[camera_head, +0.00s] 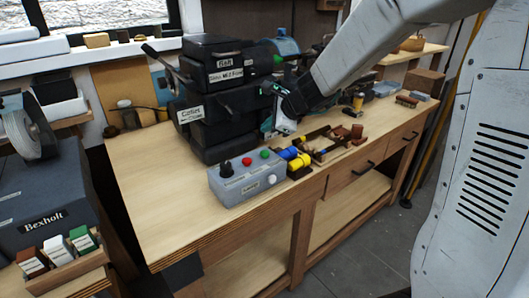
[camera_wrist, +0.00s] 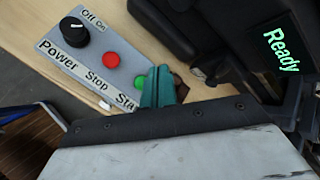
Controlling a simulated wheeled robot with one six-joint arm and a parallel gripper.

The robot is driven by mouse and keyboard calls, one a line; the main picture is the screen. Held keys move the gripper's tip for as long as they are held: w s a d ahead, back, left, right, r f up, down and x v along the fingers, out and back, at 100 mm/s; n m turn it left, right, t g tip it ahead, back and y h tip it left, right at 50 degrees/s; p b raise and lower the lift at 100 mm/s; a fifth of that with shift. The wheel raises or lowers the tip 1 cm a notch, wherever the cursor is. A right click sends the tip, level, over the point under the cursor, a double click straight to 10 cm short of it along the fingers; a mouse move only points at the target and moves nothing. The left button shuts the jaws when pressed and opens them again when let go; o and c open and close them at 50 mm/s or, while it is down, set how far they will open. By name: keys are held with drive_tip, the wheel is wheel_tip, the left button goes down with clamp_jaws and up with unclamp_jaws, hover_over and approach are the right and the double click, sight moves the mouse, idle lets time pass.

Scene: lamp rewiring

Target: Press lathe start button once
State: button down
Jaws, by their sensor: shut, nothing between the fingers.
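The grey control box (camera_head: 240,187) stands at the front edge of the bench, in front of the black lathe (camera_head: 210,105). On its top are a black knob (camera_head: 226,169), a red stop button (camera_head: 247,162) and the green start button (camera_head: 265,154). In the wrist view the green button (camera_wrist: 139,82) is just left of my gripper's teal fingers (camera_wrist: 160,72), which partly cover the area beside it. My gripper (camera_head: 267,126) is shut and empty, above and behind the button in the head view. Contact with the button is not visible.
A green "Ready" display (camera_wrist: 281,49) shows on the lathe. Yellow and blue cylinders (camera_head: 295,160) and a wooden tray (camera_head: 325,149) sit right of the box. The bench (camera_head: 165,205) is clear at the left front.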

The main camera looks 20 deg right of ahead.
sight(268, 153)
drive_tip(key=shift+f, duration=2.65)
drive_tip(key=shift+f, duration=0.4)
